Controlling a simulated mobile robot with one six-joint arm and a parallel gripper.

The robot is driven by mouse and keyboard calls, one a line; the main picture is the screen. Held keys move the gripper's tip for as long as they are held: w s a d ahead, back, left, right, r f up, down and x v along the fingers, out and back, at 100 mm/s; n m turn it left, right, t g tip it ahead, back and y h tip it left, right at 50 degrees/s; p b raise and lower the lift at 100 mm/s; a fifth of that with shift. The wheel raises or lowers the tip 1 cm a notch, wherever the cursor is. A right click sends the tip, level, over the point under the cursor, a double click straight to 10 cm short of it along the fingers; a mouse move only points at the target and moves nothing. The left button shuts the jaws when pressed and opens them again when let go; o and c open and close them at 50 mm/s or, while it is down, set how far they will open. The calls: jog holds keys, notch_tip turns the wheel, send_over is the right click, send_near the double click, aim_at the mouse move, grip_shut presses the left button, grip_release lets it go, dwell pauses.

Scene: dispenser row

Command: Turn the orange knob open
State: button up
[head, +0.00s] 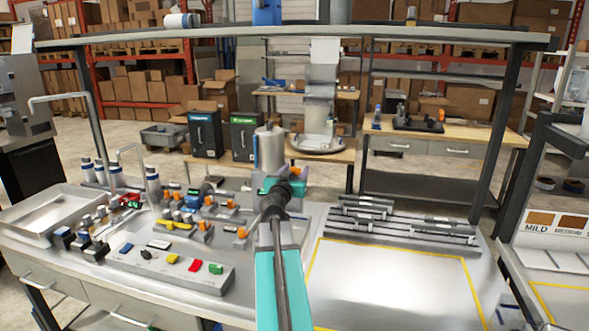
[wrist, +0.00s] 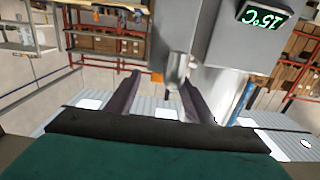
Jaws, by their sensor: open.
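In the wrist view a small orange piece (wrist: 157,77), which may be the orange knob, shows just beyond my gripper (wrist: 158,86). It sits beside a grey metal spout or stem (wrist: 177,70) under a grey housing. My gripper is open, its two dark fingers apart on either side of this spot; I cannot tell whether they touch anything. In the head view my teal arm hides most of my gripper and what lies in front of it. A steel cylinder (head: 268,150) stands just behind it.
A display reading 15°C (wrist: 263,13) appears upside down on the housing. In the head view several small orange-marked fittings (head: 242,232) stand left of my arm, behind a panel of coloured switches (head: 170,262). A yellow-outlined area (head: 390,290) at right is clear.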

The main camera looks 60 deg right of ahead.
jog(key=shift+x, duration=1.15)
